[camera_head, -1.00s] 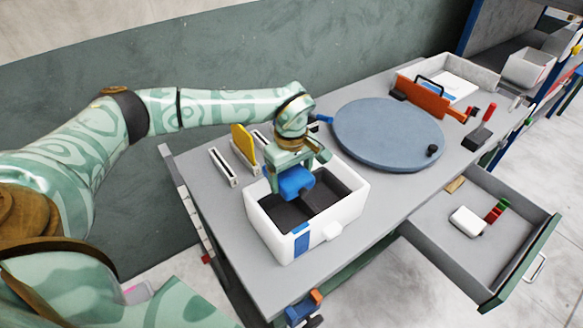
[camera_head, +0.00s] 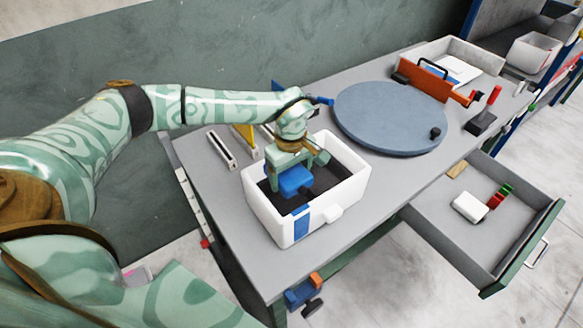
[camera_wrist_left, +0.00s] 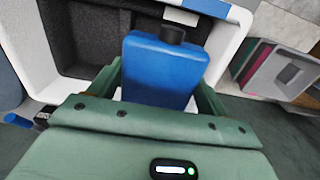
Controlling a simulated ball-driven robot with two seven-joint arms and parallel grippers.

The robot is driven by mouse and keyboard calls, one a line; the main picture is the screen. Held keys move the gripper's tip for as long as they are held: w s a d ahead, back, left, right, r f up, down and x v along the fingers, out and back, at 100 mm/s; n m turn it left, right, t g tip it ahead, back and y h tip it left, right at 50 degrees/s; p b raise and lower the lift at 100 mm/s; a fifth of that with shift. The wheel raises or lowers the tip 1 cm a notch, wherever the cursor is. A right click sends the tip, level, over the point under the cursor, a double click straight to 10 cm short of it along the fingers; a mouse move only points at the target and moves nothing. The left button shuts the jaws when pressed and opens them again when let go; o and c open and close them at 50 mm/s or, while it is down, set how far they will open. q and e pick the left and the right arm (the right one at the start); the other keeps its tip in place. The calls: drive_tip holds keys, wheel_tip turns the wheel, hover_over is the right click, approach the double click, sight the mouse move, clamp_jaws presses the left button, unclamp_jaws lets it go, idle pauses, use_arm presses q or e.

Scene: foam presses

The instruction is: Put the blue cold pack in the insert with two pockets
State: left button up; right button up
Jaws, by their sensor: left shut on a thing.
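The blue cold pack (camera_head: 295,181) is a flat blue block with a dark cap, seen closely in the left wrist view (camera_wrist_left: 165,70). My left gripper (camera_head: 296,170) is shut on it, with a finger at each side. The pack is over the inside of a white box (camera_head: 275,212) on the bench. A dark grey foam insert (camera_wrist_left: 90,35) lines the box; one pocket shows left of the pack in the wrist view. The pack and gripper hide much of the other part. I cannot tell whether the pack touches the foam. My right gripper is out of view.
A round blue-grey disc (camera_head: 385,115) lies behind and right of the box. Slotted holders (camera_head: 222,150) and a yellow plate (camera_head: 243,133) stand behind left. An open drawer (camera_head: 440,225) juts out at the right. An orange-and-blue clamp (camera_head: 303,290) is at the front edge.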

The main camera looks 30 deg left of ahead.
use_arm(q)
drive_tip(key=shift+f+b, duration=1.1)
drive_tip(key=shift+f, duration=1.55)
drive_tip(key=o, duration=1.2)
wheel_tip(320, 180, up, 16)
drive_tip(key=p, duration=0.2)
drive_tip(key=shift+r, duration=0.15)
drive_tip(key=shift+s, duration=0.1)
